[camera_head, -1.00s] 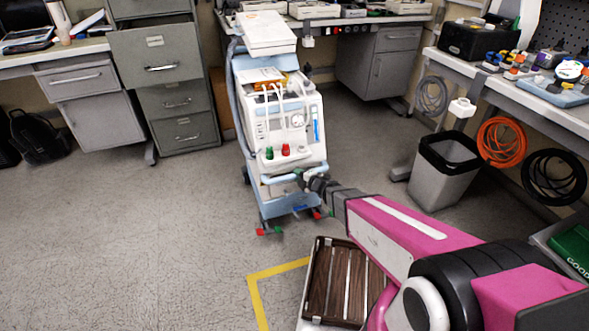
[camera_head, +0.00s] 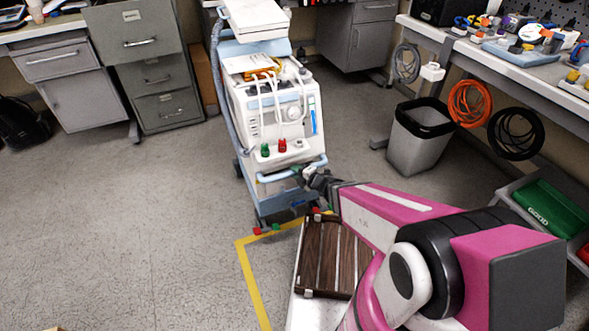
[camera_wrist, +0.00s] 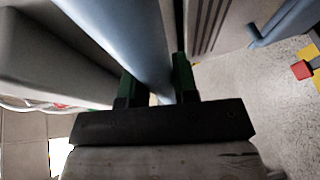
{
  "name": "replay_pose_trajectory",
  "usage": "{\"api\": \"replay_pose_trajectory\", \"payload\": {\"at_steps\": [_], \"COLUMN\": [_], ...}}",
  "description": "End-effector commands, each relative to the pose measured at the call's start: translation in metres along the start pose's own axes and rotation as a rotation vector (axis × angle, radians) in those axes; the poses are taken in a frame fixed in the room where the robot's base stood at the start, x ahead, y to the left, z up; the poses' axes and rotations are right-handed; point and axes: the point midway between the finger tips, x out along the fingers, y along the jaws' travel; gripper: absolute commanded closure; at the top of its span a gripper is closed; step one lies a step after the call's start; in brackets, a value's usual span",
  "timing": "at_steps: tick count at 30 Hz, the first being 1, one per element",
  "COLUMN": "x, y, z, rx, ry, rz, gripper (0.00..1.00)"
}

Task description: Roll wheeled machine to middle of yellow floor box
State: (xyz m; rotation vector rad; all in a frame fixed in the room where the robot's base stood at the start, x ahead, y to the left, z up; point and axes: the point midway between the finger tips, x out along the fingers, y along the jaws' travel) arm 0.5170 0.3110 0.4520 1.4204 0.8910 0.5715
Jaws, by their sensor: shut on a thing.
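The wheeled machine (camera_head: 275,125) is a white and light-blue cart with hoses, a red and a green knob, and a blue front handle bar. It stands upright just beyond the yellow floor box (camera_head: 248,270), with its front casters at the box's far line. My gripper (camera_head: 303,174) is at the handle, and in the wrist view its two dark green fingers (camera_wrist: 158,85) are shut around the blue bar (camera_wrist: 135,40). Part of the yellow box is hidden by my base and arm.
A grey waste bin (camera_head: 418,140) stands right of the machine, under the bench with orange (camera_head: 470,103) and black (camera_head: 515,133) cable coils. Grey drawer cabinets (camera_head: 150,70) stand at the back left. The floor on the left is clear.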

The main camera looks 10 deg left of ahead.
Motion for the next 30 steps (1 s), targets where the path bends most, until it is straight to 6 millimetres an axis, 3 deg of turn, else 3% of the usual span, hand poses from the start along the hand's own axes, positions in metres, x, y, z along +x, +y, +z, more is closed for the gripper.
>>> {"api": "replay_pose_trajectory", "payload": {"at_steps": [14,15,16,30], "x": [-0.0019,-0.0020,-0.0020,-0.0020], "y": [-0.0013,-0.0013,-0.0013,0.0007], "z": [0.0002,0.0002,0.0001,-0.0012], "rx": [0.001,0.001,0.001,0.001], "ry": [-0.003,-0.003,-0.003,-0.002], "rz": [-0.001,-0.001,-0.001,0.000], "gripper": [1.00,0.59,0.50,0.48]}}
